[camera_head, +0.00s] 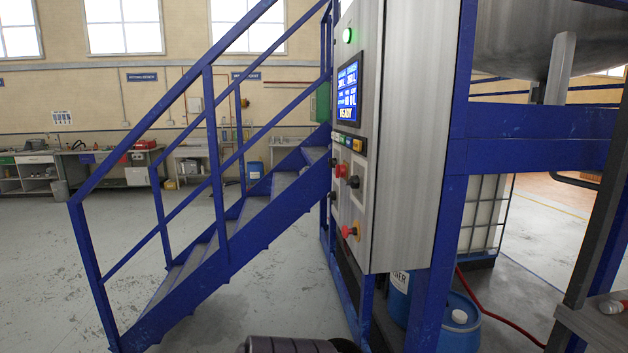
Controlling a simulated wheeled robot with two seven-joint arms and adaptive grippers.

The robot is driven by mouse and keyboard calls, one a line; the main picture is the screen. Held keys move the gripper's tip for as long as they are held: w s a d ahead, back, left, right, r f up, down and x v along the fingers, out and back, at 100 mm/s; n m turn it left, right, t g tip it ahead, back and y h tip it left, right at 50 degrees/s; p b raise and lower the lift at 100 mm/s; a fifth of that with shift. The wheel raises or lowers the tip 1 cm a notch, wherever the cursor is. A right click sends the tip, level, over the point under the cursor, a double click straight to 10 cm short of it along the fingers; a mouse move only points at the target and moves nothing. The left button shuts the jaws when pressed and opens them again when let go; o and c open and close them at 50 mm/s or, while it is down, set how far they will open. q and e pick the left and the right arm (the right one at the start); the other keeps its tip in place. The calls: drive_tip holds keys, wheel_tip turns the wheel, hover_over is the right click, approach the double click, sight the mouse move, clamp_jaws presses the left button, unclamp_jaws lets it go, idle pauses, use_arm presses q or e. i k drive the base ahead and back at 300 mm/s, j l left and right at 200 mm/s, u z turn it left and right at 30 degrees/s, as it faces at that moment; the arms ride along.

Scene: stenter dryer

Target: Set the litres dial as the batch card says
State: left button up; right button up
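A grey control cabinet (411,130) stands right of centre, its control face seen at a steep angle. A blue lit screen (348,93) shows figures with L and the word READY; most of its text is too small to read surely. Below it are black knobs, one standing out at the right (353,181), and a red button (341,170). I cannot tell which knob is the litres dial or read any scale. I cannot make out a batch card. Neither gripper is in view; a dark ribbed part of mine shows at the bottom edge.
A green lamp (347,35) glows above the screen. A red emergency stop (349,231) sits low on the cabinet. Blue-railed stairs (218,238) rise at the left. Floor (60,270) at left is clear.

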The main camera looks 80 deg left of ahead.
sight(355, 182)
drive_tip(key=u, duration=2.4)
